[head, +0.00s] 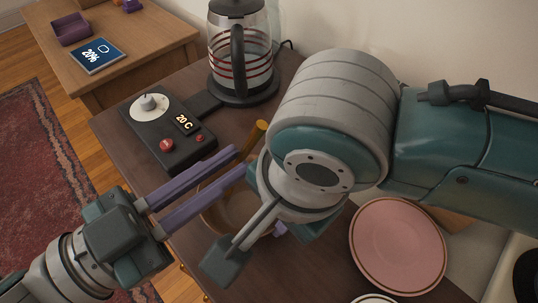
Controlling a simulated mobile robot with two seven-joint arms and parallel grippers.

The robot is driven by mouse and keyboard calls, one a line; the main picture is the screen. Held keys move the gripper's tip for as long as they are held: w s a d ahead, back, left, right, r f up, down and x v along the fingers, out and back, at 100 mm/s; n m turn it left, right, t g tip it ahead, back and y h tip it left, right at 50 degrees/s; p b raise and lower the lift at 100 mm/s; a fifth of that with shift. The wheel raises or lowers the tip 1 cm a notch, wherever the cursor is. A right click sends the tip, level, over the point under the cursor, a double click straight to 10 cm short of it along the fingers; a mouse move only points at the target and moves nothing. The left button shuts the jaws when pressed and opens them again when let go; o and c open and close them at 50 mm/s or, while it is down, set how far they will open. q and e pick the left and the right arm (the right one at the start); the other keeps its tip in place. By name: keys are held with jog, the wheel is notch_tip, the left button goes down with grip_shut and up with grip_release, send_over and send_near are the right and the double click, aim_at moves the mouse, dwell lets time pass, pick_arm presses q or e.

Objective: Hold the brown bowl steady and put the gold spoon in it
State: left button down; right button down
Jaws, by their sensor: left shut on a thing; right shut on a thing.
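The brown bowl (236,208) stands on the dark wooden table, partly hidden by both my grippers. The gold spoon (262,127) is tilted, with its upper end showing past the fingertips of my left gripper (243,161). The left gripper's long purple fingers reach in from the left over the bowl and are shut on the spoon. The spoon's lower part is hidden, so I cannot tell if it touches the bowl. My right gripper (279,231) is at the bowl's right side, shut on it; its hand hides most of the grip.
A black control unit (167,135) reading 20 C and a glass kettle (240,50) stand behind the bowl. A lower wooden table (150,50) with a purple tray (73,30) is at upper left.

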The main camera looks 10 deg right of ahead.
pick_arm(q)
jog(key=shift+f, duration=0.15)
pick_arm(e)
jog(key=shift+d, duration=0.1)
pick_arm(q)
jog(key=c, duration=0.8)
grip_release()
jog(key=shift+c, duration=0.2)
jog(key=shift+d, duration=0.1)
jog(key=shift+s, duration=0.15)
jog(key=r+v, duration=0.1)
jog(key=v, duration=1.1)
jog(key=shift+w+f, duration=0.3)
jog(key=shift+f, duration=0.15)
pick_arm(e)
jog(key=c, duration=0.8)
grip_release()
jog(key=shift+c, duration=0.2)
jog(key=shift+r, duration=0.1)
